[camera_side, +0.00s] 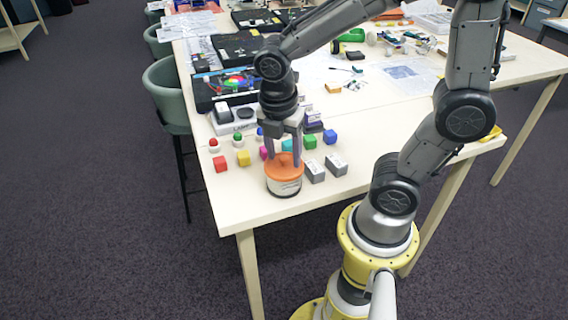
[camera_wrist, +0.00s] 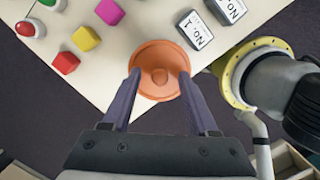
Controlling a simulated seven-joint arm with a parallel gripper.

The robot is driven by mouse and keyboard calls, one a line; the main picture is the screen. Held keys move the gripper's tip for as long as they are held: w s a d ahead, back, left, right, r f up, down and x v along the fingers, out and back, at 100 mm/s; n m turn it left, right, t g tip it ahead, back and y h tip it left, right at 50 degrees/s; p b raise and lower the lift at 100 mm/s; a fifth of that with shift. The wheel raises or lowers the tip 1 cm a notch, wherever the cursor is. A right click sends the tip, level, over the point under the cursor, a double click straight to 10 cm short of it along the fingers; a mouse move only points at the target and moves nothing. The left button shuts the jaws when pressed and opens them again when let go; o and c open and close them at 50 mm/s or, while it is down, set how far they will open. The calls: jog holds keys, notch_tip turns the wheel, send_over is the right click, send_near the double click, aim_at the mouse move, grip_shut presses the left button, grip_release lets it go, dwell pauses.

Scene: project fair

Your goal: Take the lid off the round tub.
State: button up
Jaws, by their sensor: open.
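The round tub (camera_side: 284,187) stands upright near the front corner of the table, with a pale body and a dark base. Its orange lid (camera_side: 283,168) sits on top and has a small round knob in the middle. In the wrist view the lid (camera_wrist: 160,84) hides the tub below it. My gripper (camera_side: 283,158) points down right over the lid. Its two fingers (camera_wrist: 160,82) are apart, one toward each side of the lid in the wrist view. I cannot tell whether they touch the lid.
Grey labelled blocks (camera_side: 335,164) stand close to the tub's right. Coloured cubes, such as a red one (camera_side: 221,164) and a yellow one (camera_side: 243,157), lie behind and left. The table edge (camera_side: 250,224) is close in front. Trays and kits (camera_side: 224,88) fill the back.

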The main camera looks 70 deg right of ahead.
grip_shut()
dwell(0.7)
